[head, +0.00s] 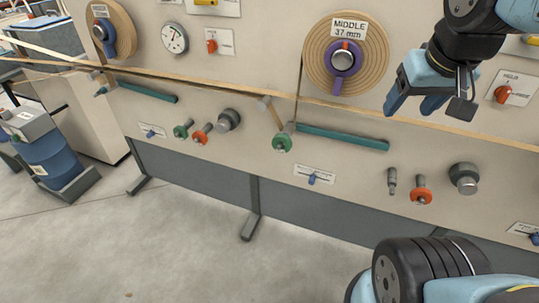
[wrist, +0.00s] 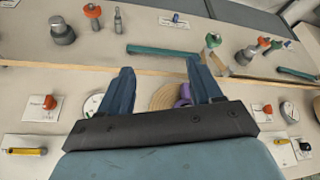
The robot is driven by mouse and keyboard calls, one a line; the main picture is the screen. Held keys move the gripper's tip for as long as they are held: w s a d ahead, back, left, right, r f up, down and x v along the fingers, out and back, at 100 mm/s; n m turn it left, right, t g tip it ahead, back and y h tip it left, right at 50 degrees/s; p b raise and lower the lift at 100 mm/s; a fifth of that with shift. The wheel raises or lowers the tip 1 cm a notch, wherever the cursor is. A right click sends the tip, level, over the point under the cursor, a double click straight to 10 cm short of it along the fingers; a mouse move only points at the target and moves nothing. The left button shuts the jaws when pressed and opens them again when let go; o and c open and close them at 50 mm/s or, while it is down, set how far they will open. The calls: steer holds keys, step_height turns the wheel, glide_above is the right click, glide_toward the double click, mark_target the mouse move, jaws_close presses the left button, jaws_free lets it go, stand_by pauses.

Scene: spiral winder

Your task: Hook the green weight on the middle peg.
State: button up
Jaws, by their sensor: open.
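A green weight (head: 282,143) with a grey stem sits below the reel marked MIDDLE (head: 347,53), at the lower end of a short tan arm. It also shows in the wrist view (wrist: 212,40), beyond the right finger. I cannot tell whether it is hooked on a peg there. A slim bare grey peg (head: 392,181) stands out from the lower panel, left of an orange weight (head: 421,194). A second green weight (head: 183,131) is at the left station. My gripper (head: 410,108) is open and empty, right of the MIDDLE reel and apart from the green weight.
The left cluster also has an orange weight (head: 201,136) and a grey weight (head: 228,120). A wide grey weight (head: 465,178) is at right. A teal bar (head: 343,138) and a long tan strip cross the panel. The floor (head: 180,220) in front is clear.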

steer(key=o, duration=0.6)
steer(key=w+d+f+n+g+h, duration=0.1)
steer(key=w+f+n+g+h, duration=0.1)
steer(key=f, duration=0.3)
steer(key=shift+w+d+n+g+h, duration=0.2)
steer(key=shift+w+n+g+h, duration=0.1)
steer(key=shift+w+n+g, duration=0.3)
steer(key=shift+o, duration=0.2)
steer(key=w+f+n+h, duration=0.1)
steer(key=w+f+n+g+h, duration=0.1)
steer(key=w+f+n+h, duration=0.1)
steer(key=w, duration=0.1)
steer(key=shift+d+f+n+g+h, duration=0.3)
steer(key=shift+d+n, duration=0.05)
steer(key=shift+n, duration=0.05)
steer(key=w+a+f+n+h, duration=0.1)
steer(key=w+f+n+h, duration=0.3)
steer(key=w+n, duration=0.15)
steer(key=n+t+y, duration=0.4)
steer(key=n+t, duration=1.3)
steer(key=n, duration=0.4)
glide_toward(283, 140)
steer(key=x, duration=0.4)
steer(key=f+x, duration=0.1)
steer(key=x, duration=0.3)
steer(key=f+x, duration=0.1)
steer(key=x, duration=0.3)
steer(key=shift+w+a+f, duration=0.15)
steer(key=shift+w+a, duration=0.15)
steer(key=shift+w, duration=0.15)
